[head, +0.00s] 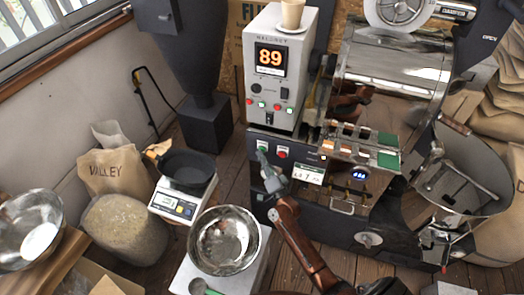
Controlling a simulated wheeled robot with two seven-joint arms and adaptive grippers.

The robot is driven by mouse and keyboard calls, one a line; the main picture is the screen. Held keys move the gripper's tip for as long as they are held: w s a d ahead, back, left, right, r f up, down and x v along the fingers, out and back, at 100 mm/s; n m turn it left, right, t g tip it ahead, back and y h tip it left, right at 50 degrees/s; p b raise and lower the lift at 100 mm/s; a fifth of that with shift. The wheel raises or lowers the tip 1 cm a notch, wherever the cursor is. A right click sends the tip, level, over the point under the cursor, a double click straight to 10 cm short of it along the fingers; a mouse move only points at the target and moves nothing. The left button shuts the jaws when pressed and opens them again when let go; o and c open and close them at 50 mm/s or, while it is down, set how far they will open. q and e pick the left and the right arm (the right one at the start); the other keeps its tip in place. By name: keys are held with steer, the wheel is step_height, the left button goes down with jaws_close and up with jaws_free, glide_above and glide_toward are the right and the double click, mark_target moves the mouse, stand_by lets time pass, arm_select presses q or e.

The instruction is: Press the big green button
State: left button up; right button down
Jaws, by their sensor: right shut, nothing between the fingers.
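My right gripper (263,154) reaches up from the lower right on a reddish-brown arm. Its fingers are shut and empty, and the tips are at the dark front panel (258,192) of the roaster, left of a red button (282,153). The gripper covers the panel spot left of that red button, so the big green button is not clearly visible there. I cannot tell whether the fingertips touch the panel. Small green buttons (262,104) and red ones sit higher, on the white control box (272,25) with an orange "89" display. My left gripper is not in view.
A scale (178,203) with a black pan (187,168) and a steel bowl (224,240) stand left of the arm. A sample rack (345,155) juts out right of the gripper. A round cooling tray (462,175) stands far right. A cup (292,13) tops the control box.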

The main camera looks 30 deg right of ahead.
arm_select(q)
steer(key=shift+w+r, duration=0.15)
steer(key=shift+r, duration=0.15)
arm_select(e)
steer(key=shift+s+a, duration=0.4)
steer(key=shift+a, duration=0.05)
arm_select(q)
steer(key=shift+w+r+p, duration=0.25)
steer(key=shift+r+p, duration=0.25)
steer(key=shift+p, duration=0.15)
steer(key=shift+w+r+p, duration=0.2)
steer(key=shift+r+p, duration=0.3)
steer(key=shift+p, duration=0.1)
arm_select(e)
steer(key=s+a, duration=0.3)
steer(key=shift+s+a, duration=0.15)
steer(key=shift+a, duration=0.25)
